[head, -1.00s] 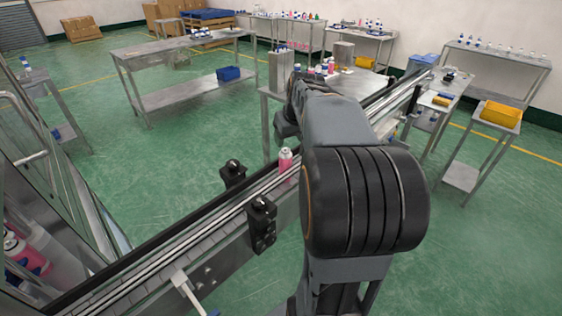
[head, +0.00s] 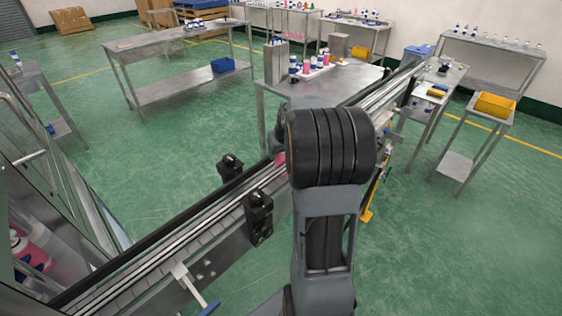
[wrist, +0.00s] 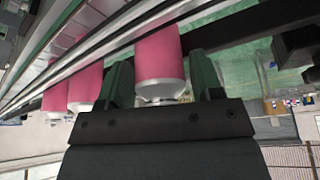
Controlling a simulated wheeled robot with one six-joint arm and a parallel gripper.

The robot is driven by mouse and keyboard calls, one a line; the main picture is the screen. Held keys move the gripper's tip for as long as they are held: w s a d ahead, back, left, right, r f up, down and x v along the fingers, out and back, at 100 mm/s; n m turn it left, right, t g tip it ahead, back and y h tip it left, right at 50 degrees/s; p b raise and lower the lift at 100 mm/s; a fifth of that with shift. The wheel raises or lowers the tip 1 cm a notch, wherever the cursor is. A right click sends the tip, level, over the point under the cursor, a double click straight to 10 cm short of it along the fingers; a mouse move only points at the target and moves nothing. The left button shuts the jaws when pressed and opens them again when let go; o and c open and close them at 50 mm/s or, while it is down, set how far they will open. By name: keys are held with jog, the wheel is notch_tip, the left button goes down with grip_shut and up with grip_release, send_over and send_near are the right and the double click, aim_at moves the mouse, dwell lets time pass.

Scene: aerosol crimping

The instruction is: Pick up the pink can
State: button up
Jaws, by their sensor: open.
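A pink can (head: 280,160) stands on the conveyor in the head view, mostly hidden behind my arm. In the wrist view, whose picture looks upside down, a pink can (wrist: 160,55) with a silver end lies between the two fingers of my gripper (wrist: 162,78). The fingers are apart, one on each side of the can; a gap shows on the right side, and contact on the left cannot be told. In the head view my arm hides most of the gripper.
The conveyor (head: 215,205) runs diagonally, with black sensor blocks (head: 258,215) and (head: 231,168) along it. More pink cans (wrist: 86,85) appear at left in the wrist view. A steel table (head: 330,88) with bottles and cans stands behind. A glass-sided machine (head: 60,190) stands at left.

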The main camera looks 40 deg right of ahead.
jog(key=shift+w+f, duration=0.1)
jog(key=shift+f, duration=0.15)
jog(key=c, duration=0.9)
jog(key=shift+r, duration=0.1)
